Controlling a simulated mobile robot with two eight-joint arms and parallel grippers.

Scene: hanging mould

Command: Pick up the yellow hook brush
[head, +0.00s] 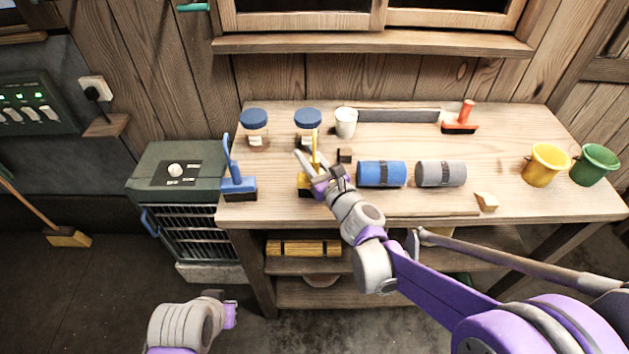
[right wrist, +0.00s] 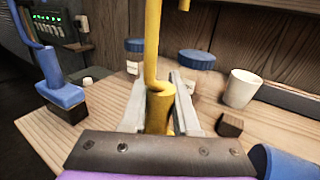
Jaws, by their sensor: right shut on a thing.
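The yellow hook brush (head: 304,187) is at the left part of the workbench, with its thin handle pointing up. My right gripper (head: 314,167) is shut on it. In the right wrist view, the two grey fingers (right wrist: 160,96) stand on either side of the yellow brush (right wrist: 158,112), around the thick base of its handle. The brush's underside is hidden, so I cannot tell whether it touches the bench. My left gripper (head: 231,314) is at the bottom of the head view, below the bench and away from the brush; its fingers are not clear.
A blue hook brush (head: 239,187) stands to the left on the bench (head: 430,209). Blue-lidded jars (head: 254,128), a white cup (head: 346,123) and a small dark block (head: 345,155) are behind. Blue (head: 381,174) and grey rolls (head: 441,174) lie to the right, with buckets (head: 545,166) beyond.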

